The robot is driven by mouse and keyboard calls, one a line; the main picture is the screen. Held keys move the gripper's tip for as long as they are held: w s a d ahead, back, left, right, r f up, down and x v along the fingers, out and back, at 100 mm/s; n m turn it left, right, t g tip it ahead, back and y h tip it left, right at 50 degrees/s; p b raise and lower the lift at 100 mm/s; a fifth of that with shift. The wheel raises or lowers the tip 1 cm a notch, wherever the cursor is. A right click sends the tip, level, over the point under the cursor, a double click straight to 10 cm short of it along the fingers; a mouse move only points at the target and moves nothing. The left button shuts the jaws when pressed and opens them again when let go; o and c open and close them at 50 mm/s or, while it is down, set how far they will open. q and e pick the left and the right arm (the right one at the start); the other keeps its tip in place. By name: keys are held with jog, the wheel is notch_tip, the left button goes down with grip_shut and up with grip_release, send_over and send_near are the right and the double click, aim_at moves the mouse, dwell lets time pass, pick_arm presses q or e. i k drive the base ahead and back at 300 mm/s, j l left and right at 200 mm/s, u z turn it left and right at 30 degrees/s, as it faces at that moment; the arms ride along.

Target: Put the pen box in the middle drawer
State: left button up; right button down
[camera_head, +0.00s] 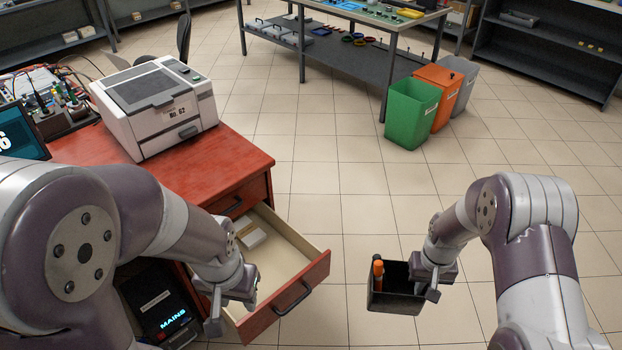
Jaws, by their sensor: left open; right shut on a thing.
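The pen box (393,302) is a dark open box with an orange-capped pen standing in it. My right gripper (424,283) is shut on its right side and holds it above the floor, to the right of the drawer. The middle drawer (318,272) has a red front with a black handle and is pulled out of the red desk. A small white box (252,237) lies at its back; the rest of its visible floor is bare. My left gripper (232,305) is open by the drawer's left side and hides part of it.
The red desk (225,158) carries a grey-white machine (155,105) and a board with cables. A closed drawer lies above the open one. Green (410,113), orange and grey bins stand further back. Tiled floor is clear between drawer and pen box.

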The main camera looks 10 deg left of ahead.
aim_at(266, 282)
jog(key=i+l, duration=0.15)
jog(key=i, duration=0.7)
jog(key=i+u, duration=0.2)
jog(key=u, duration=2)
